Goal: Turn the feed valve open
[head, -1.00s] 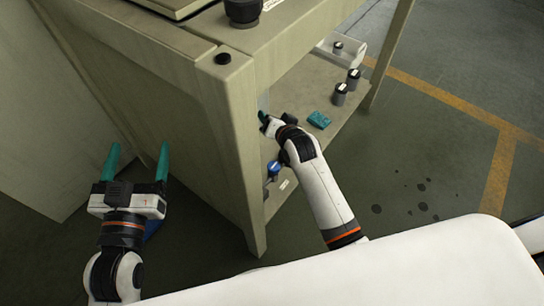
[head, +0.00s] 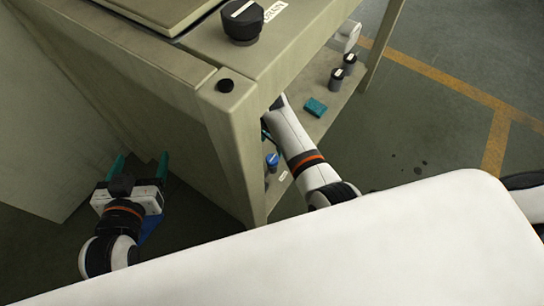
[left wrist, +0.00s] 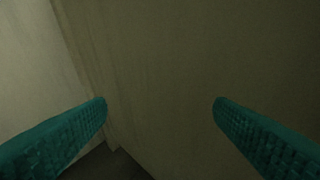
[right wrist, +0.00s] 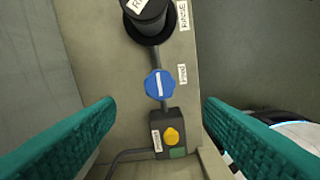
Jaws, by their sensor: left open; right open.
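The feed valve is a blue round knob (right wrist: 158,85) with a white bar running nearly vertical in the right wrist view. A small label (right wrist: 182,74) beside it seems to read FEED. It also shows as a small blue knob in the head view (head: 272,161), low inside the bench. My right gripper (right wrist: 159,104) is open and empty; the knob appears between its fingers, ahead of them and apart. In the head view the right gripper is mostly hidden behind the bench leg. My left gripper (head: 141,160) is open and empty beside the bench's side panel.
A black cylinder (right wrist: 146,18) labelled RINSE and a dark box with a yellow knob (right wrist: 172,136) flank the valve. The bench leg (head: 238,150) stands close to my right arm.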

